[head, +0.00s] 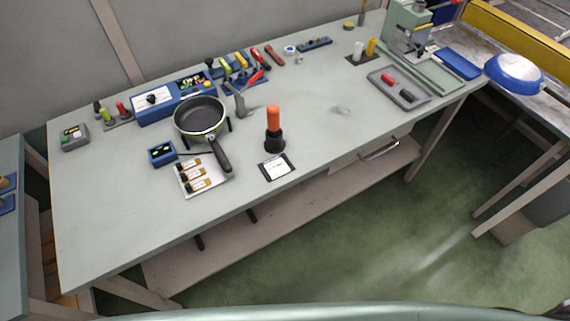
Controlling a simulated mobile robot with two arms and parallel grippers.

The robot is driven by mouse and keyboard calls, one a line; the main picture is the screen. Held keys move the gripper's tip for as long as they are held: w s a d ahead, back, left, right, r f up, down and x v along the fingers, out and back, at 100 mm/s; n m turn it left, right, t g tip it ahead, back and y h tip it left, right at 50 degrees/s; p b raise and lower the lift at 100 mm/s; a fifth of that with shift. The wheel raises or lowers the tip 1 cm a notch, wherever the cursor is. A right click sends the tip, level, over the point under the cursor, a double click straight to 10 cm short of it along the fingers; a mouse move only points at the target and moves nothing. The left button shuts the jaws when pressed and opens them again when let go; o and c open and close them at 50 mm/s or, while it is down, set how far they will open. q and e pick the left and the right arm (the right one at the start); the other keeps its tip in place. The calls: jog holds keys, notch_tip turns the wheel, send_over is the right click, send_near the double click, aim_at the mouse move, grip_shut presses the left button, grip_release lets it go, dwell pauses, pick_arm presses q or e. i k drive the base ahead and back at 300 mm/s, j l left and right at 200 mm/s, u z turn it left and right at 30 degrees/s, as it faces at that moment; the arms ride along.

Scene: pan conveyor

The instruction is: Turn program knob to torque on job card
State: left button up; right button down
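A blue control box (175,108) stands at the back left of the workbench. A black knob (152,98) sits on its white panel, and a dark display (191,81) with green marks is to the right of it. The knob's setting is too small to read. A white card in a dark frame (278,167) lies near the front edge; it looks like the job card, but its text cannot be read. Neither of my grippers is in the head view.
A pan (200,115) rests on a stand before the control box, its handle toward the front. An orange-handled tool (273,121) stands upright beside the card. A small blue box (162,153) and a tray (186,191) of vials lie left. The bench's front left is clear.

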aim_at(151, 98)
jog(key=u, duration=1.1)
